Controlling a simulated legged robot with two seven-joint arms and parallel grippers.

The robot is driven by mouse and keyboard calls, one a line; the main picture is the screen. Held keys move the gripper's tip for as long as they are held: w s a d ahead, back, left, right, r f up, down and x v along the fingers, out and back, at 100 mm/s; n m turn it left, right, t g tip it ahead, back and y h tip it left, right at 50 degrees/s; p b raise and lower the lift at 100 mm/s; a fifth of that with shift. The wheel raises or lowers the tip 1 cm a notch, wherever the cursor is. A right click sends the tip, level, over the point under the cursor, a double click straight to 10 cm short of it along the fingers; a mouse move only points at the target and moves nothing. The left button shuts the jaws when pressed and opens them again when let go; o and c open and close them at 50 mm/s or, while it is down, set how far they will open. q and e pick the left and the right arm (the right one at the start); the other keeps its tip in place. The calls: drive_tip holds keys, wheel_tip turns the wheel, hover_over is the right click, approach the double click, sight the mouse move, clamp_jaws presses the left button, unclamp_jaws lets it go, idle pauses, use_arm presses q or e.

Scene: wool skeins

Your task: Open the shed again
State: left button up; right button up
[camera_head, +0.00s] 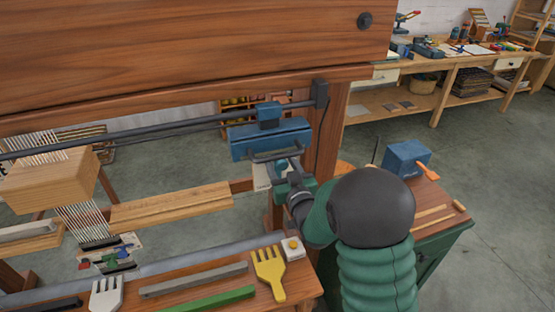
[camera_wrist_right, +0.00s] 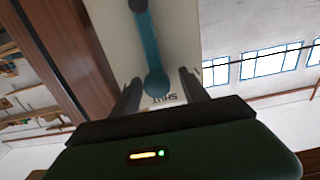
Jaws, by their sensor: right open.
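A pale plate (camera_head: 262,176) sits on the loom's right post, below a blue block (camera_head: 270,138) on a dark rail. In the right wrist view the plate (camera_wrist_right: 180,30) carries a blue lever (camera_wrist_right: 147,45) with a round end near the upside-down word "SHUT" (camera_wrist_right: 162,99). My right gripper (camera_head: 277,160) is at the plate. In the wrist view its open fingers (camera_wrist_right: 158,88) stand on either side of the lever's round end; contact is not visible. White threads (camera_head: 82,220) hang by a wooden block (camera_head: 50,180) at the left. My left gripper is not in view.
A yellow comb (camera_head: 269,272), a white comb (camera_head: 106,294), grey and green bars (camera_head: 208,299) and a small white box (camera_head: 292,248) lie on the front board. A thick wooden beam (camera_head: 190,50) spans above. A blue box (camera_head: 406,158) stands on a side cabinet at right.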

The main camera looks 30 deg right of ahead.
drive_tip(key=shift+s+d, duration=0.1)
drive_tip(key=shift+s, duration=0.1)
drive_tip(key=shift+c, duration=1.2)
drive_tip(key=shift+w+d+f, duration=0.15)
drive_tip(key=shift+w, duration=0.05)
drive_tip(key=c, duration=0.5)
clamp_jaws()
